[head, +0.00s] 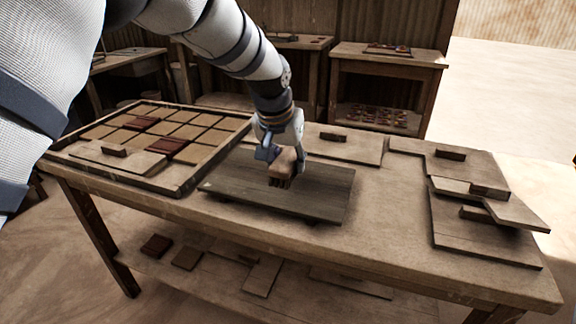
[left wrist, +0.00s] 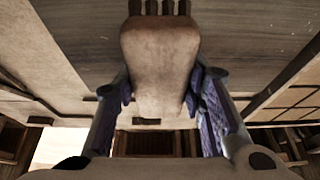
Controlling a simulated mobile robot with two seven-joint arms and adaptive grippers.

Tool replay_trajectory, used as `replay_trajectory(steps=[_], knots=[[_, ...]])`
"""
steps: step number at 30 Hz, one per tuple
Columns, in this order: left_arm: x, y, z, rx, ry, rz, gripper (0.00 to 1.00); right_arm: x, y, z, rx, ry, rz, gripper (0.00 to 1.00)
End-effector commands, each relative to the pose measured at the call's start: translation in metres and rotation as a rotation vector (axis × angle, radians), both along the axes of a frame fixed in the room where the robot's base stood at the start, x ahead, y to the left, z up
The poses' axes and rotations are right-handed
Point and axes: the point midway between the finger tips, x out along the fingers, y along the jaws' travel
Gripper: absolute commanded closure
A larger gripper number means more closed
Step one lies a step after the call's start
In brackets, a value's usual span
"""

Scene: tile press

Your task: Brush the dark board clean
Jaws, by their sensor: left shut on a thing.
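The dark board (head: 325,200) lies flat on the wooden table, near its middle. My left gripper (head: 284,152) is above the board and shut on a brush (head: 281,172). The brush has a pale wooden body and dark bristle tufts pointing down at the board. I cannot tell for sure whether the bristles touch it. In the left wrist view the brush body (left wrist: 160,55) sits between the two fingers, with the dark board (left wrist: 240,30) behind it. A few tiny pale specks show on the board there. My right gripper is not in view.
A framed tray of tan and dark red tiles (head: 185,185) stands left of the board. Flat boards with dark handles (head: 450,155) lie stacked on the right. Another handled board (head: 345,141) lies behind. The table's front strip (head: 300,235) is clear.

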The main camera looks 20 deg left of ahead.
Motion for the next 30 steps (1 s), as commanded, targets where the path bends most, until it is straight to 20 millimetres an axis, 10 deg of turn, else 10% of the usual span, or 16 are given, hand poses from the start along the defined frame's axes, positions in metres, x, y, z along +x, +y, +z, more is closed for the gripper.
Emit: replay_trajectory(steps=[30], knots=[[-0.01, 0.004, 0.037, -0.001, -0.002, 0.002, 0.89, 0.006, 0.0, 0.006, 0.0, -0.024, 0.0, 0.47]])
